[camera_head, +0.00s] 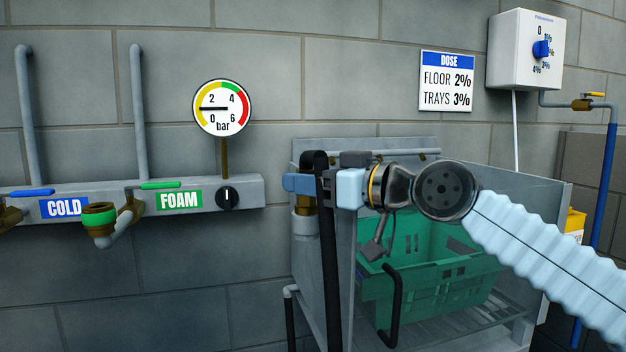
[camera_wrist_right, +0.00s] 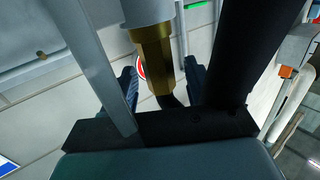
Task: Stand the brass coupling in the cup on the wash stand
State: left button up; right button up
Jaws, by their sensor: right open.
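The brass coupling (camera_head: 305,203) is upright at the left side of the wash stand (camera_head: 338,268), its lower end inside the grey cup (camera_head: 304,227). A black hose (camera_head: 331,270) arches from its top and hangs down in front of the stand. My right gripper (camera_head: 299,184) is at the coupling's upper part. In the right wrist view the coupling (camera_wrist_right: 155,62) lies between the two spread dark-blue fingers, with gaps visible beside it. The cup (camera_wrist_right: 147,12) shows at that picture's top edge. How deep the coupling sits is hidden. My left gripper is out of view.
A green crate (camera_head: 440,290) stands inside the wash stand. A rail with the cold and foam valves (camera_head: 240,190) and a pressure gauge (camera_head: 222,107) is on the wall to the left. A black bent bar (camera_head: 395,310) is at the stand's front. Bare wall lies below the rail.

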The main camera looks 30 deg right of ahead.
jog(key=b+v, duration=0.1)
jog(key=v, duration=1.2)
jog(key=shift+s+d, duration=0.15)
jog(key=shift+s, duration=0.25)
